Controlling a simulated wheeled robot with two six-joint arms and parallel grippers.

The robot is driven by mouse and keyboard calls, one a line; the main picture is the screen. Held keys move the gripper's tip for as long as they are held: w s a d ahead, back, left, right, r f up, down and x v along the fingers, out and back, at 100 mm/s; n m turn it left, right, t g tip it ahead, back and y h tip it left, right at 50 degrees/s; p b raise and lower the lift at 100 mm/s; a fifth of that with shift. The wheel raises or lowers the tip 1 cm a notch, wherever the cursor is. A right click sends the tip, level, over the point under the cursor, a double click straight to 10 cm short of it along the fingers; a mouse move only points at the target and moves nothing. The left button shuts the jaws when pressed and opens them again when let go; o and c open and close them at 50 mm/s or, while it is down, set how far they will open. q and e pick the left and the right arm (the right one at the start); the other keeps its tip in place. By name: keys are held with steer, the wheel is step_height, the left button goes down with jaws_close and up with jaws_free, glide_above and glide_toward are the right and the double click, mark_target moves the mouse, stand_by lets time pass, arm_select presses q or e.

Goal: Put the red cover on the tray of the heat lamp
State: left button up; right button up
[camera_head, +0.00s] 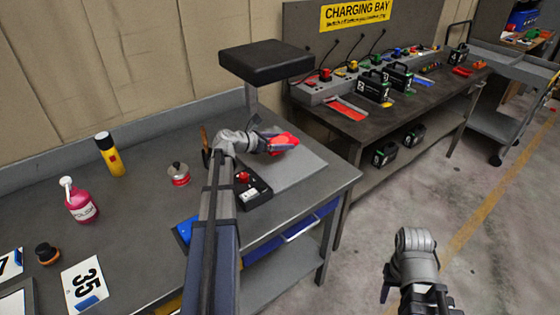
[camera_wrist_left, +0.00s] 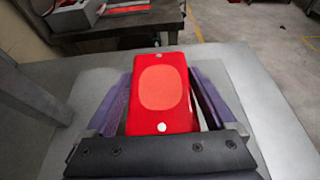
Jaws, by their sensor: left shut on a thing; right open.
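The red cover (camera_head: 284,145) is held in my left gripper (camera_head: 272,143), above the grey tray (camera_head: 304,167) of the heat lamp. In the left wrist view the cover (camera_wrist_left: 162,92) is a red block with a lighter rounded patch, between the two purple fingers of my left gripper (camera_wrist_left: 163,95). The tray (camera_wrist_left: 262,95) lies under it; I cannot tell whether they touch. The heat lamp (camera_head: 266,62) has a black head on a grey post behind the tray. My right gripper (camera_head: 388,282) is open and empty over the floor at the lower right.
A black control box (camera_head: 250,190) with a red button sits at the tray's front left. A red tin (camera_head: 178,174), a pink polish bottle (camera_head: 78,200) and a yellow spray can (camera_head: 109,154) stand on the left bench. The charging bay bench (camera_head: 400,115) is behind right.

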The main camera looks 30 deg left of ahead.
mark_target(280, 158)
arm_select(q)
steer(key=shift+f+b, duration=2.05)
steer(key=shift+f, duration=0.5)
arm_select(e)
steer(key=shift+f, duration=2.55)
arm_select(q)
steer(key=shift+f, duration=0.1)
steer(key=shift+f, duration=0.15)
steer(key=o, duration=1.2)
arm_select(e)
steer(key=shift+f, duration=0.1)
arm_select(q)
steer(key=shift+r, duration=0.35)
steer(key=p+v, duration=0.4)
steer(key=v, duration=0.7)
steer(key=shift+s+a+r+p, duration=0.1)
steer(key=shift+s+a+p, duration=0.1)
steer(key=shift+s+p, duration=0.2)
arm_select(e)
step_height(280, 158, up, 5)
steer(key=shift+f, duration=0.1)
